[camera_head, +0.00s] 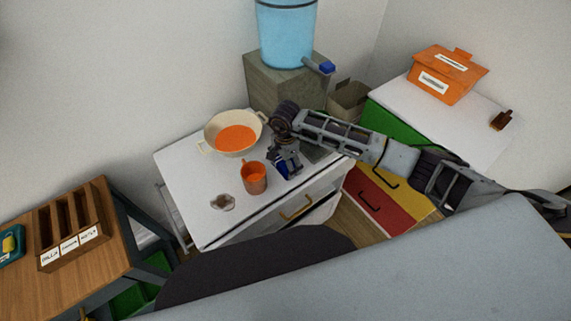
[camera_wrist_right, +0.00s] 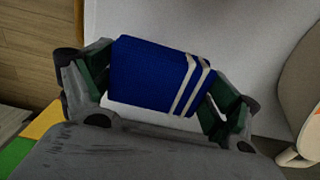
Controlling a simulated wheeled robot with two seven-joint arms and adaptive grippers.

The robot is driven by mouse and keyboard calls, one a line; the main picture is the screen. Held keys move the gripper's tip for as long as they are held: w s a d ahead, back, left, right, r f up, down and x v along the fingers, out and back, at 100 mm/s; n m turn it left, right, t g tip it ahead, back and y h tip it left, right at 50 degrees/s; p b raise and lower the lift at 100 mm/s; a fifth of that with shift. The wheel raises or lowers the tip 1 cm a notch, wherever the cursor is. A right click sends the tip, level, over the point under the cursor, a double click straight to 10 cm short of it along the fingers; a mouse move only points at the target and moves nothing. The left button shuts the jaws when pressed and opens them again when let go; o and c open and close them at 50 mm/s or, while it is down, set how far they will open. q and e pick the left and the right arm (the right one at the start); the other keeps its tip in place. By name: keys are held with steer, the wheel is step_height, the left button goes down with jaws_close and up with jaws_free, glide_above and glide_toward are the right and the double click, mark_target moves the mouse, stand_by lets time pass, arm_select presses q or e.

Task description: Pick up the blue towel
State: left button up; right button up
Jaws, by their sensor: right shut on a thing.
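The blue towel (camera_wrist_right: 148,75) has white stripes at one end and sits between the fingers of my right gripper (camera_wrist_right: 155,95) in the right wrist view. The fingers are shut on it from both sides. In the head view my right gripper (camera_head: 286,163) points down over the white cabinet top (camera_head: 190,180), and only a small part of the blue towel (camera_head: 284,170) shows there. I cannot tell whether the towel touches the surface. My left gripper is not in view.
A cream pan (camera_head: 211,137) with orange contents and an orange mug (camera_head: 253,178) stand close to the gripper. A small glass dish (camera_head: 222,202) lies near the front. A water dispenser (camera_head: 287,35) stands behind. An orange box (camera_head: 447,76) sits on the right cabinet.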

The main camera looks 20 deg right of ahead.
steer(key=shift+r, duration=0.15)
steer(key=shift+r+b, duration=0.5)
steer(key=shift+r, duration=4.35)
steer(key=o, duration=0.4)
steer(key=c, duration=0.3)
